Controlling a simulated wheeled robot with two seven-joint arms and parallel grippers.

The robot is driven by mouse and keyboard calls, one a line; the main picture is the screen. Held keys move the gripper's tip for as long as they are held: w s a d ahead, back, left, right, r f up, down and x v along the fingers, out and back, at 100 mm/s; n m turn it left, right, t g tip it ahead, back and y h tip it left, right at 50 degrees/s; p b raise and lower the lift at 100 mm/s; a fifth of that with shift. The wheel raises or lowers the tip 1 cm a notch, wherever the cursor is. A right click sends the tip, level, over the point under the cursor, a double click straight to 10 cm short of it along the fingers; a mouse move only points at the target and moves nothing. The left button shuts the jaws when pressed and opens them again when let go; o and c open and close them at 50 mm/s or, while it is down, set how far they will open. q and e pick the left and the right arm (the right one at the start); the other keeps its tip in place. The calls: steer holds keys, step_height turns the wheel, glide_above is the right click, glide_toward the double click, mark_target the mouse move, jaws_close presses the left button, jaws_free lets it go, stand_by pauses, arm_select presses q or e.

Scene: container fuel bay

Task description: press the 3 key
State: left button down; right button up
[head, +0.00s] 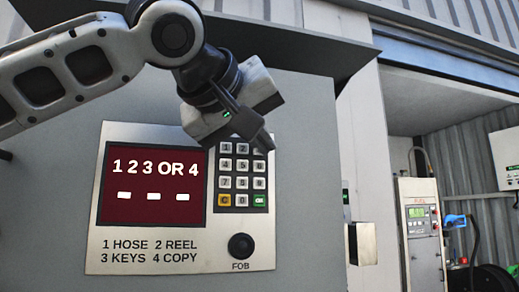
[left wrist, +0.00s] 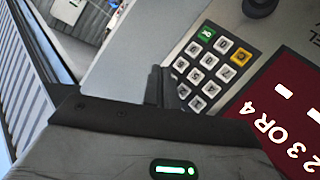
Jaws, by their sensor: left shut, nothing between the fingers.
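The keypad (head: 241,183) is on the right of a pale panel, with white number keys, a yellow C key and a green OK key. It also shows tilted in the left wrist view (left wrist: 210,68). The 3 key belongs at its top right corner, where my gripper hides most or all of it in both views. My left gripper (head: 268,146) is shut and empty, its tips over that corner. Its tips also show in the left wrist view (left wrist: 163,78). I cannot tell whether they touch the key. My right gripper is not in view.
A dark red screen (head: 152,184) reads "1 2 3 OR 4" above three dashes. Below are printed labels, "3 KEYS" among them, and a round black FOB reader (head: 241,246). A fuel pump (head: 420,230) with a blue nozzle stands in a bay at the right.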

arm_select(q)
steer(key=shift+w, duration=0.2)
steer(key=shift+w+a, duration=0.15)
steer(key=shift+w, duration=0.1)
steer(key=shift+w+a+p, duration=0.1)
steer(key=shift+w+p, duration=0.2)
steer(key=shift+w, duration=0.05)
stand_by(0.7)
steer(key=shift+s, duration=0.1)
steer(key=shift+s+d+b, duration=0.25)
steer(key=shift+s+b, duration=0.1)
steer(key=shift+s, duration=0.3)
steer(key=shift+s+d+b, duration=0.25)
steer(key=shift+s, duration=0.55)
steer(key=shift+s+d+b, duration=0.3)
steer(key=shift+s, duration=0.5)
steer(key=shift+s+d+b, duration=0.25)
steer(key=shift+s, duration=0.55)
